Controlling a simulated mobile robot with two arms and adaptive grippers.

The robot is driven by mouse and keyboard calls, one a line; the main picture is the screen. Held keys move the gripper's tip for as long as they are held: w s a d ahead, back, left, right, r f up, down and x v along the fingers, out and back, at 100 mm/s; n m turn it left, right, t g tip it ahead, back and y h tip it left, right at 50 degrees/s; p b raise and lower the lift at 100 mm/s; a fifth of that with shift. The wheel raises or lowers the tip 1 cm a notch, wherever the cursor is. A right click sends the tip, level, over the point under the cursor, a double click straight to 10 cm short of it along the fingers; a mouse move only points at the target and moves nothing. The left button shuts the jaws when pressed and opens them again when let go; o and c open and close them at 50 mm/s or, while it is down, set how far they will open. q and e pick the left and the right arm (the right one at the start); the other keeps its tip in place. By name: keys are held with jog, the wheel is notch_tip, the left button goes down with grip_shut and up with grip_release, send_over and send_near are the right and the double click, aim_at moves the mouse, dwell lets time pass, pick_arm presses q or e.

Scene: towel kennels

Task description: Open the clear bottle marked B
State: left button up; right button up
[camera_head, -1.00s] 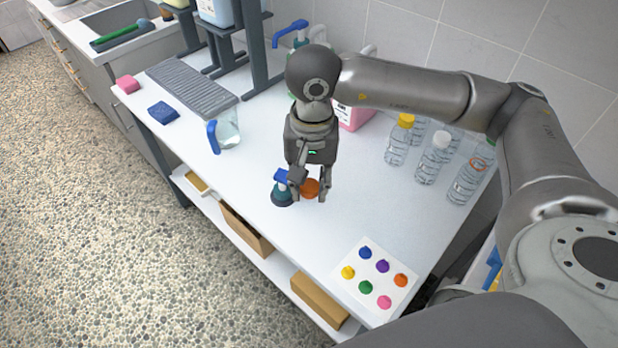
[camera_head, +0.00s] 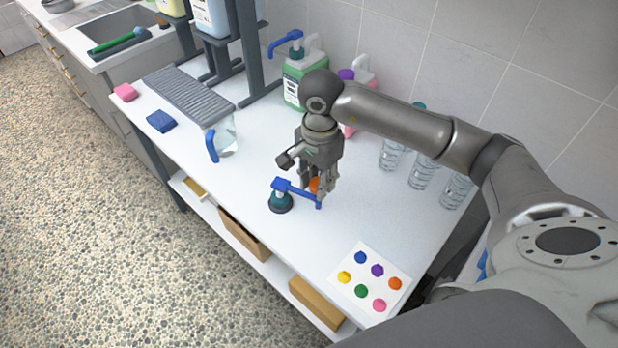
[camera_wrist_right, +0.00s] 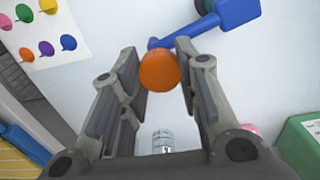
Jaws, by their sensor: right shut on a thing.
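Several clear bottles (camera_head: 423,172) stand at the right of the white table, partly hidden behind my right arm. I cannot read a B on any of them, and their tops are mostly hidden. My right gripper (camera_head: 320,192) is low over the table's middle, away from the bottles, and shut on a round orange cap-like thing (camera_head: 314,184). In the right wrist view the orange thing (camera_wrist_right: 159,70) sits between the fingertips. One clear bottle (camera_wrist_right: 162,141) shows small below it there. My left gripper is not in view.
A card with coloured dots (camera_head: 345,293) lies at the front. The table's front middle is clear.

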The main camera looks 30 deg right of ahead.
jog(key=w+f, duration=0.2)
jog(key=w+d+f+p, duration=0.1)
jog(key=w+f, duration=0.1)
jog(key=w, duration=0.1)
jog(key=w+d+f, duration=0.1)
jog(key=w+f, duration=0.1)
jog(key=shift+w+f+p, duration=0.2)
jog(key=shift+p, duration=0.1)
jog(key=shift+w+d+f, duration=0.2)
jog(key=shift+w+f, duration=0.2)
jog(key=shift+f, duration=0.2)
notch_tip(320, 180, down, 2)
jog(key=shift+f+p, duration=0.15)
jog(key=shift+p, duration=0.55)
jog(key=shift+f, duration=0.25)
jog(key=shift+f, duration=0.1)
jog(key=shift+f, duration=0.1)
jog(key=o, duration=1.1)
jog(key=shift+o, duration=0.2)
